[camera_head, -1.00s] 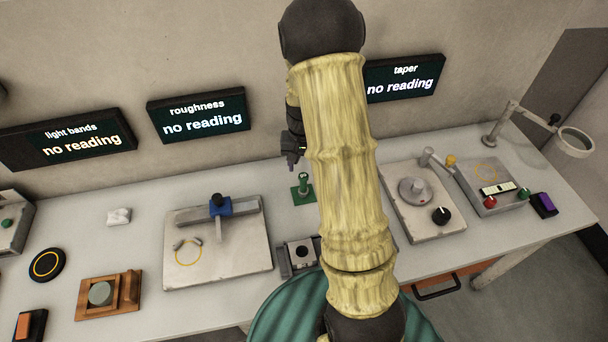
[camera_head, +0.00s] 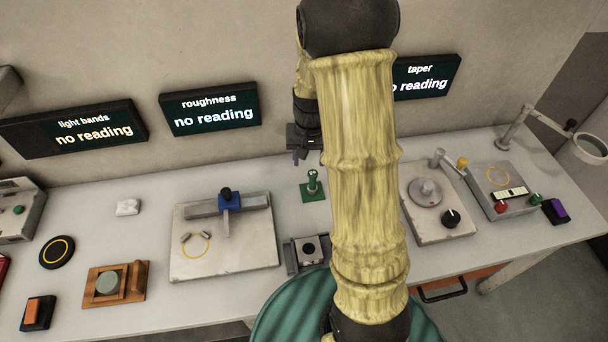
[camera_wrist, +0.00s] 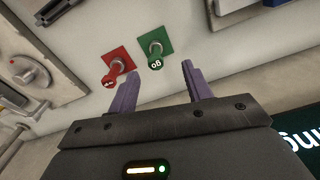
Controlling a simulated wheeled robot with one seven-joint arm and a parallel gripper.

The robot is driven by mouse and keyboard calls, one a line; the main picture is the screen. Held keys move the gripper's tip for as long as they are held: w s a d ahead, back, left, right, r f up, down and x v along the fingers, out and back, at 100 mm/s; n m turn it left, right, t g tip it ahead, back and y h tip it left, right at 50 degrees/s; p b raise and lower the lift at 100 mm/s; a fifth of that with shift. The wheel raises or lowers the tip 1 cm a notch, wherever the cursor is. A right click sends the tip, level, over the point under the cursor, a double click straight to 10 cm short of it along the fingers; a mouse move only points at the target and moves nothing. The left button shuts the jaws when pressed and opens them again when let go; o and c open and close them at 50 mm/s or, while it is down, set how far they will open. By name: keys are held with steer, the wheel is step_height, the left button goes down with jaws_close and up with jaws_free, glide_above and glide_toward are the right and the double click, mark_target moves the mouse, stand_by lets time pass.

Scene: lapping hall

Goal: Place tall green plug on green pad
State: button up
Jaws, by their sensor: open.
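The green plug (camera_head: 312,180) stands upright on the small green pad (camera_head: 306,196) on the bench, left of my arm in the head view. In the wrist view the green plug (camera_wrist: 155,61) shows its marked green top and a metal collar, over the green pad (camera_wrist: 164,38). My gripper (camera_wrist: 158,86) is open with two purple fingers and nothing between them. It is apart from the plug, which appears just beyond the fingertips. In the head view my gripper (camera_head: 303,156) is partly behind my arm, between the plug and the wall.
A red plug (camera_wrist: 112,75) stands on a red pad (camera_wrist: 119,58) beside the green one; my arm hides it in the head view. A grey block device (camera_head: 307,250) stands in front, a plate with a blue slider (camera_head: 229,200) to the left. Wall displays (camera_head: 210,108) stand behind.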

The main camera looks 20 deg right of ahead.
steer(key=s+a+r+n+t, duration=0.1)
steer(key=s+a+r+n, duration=0.1)
steer(key=s, duration=0.4)
steer(key=s+a+r+n+t, duration=0.1)
steer(key=s+a+r+n, duration=0.1)
steer(key=s+a+r, duration=0.2)
steer(key=shift+s+a+r, duration=0.35)
steer(key=shift+s+a, duration=0.5)
steer(key=shift+s, duration=0.4)
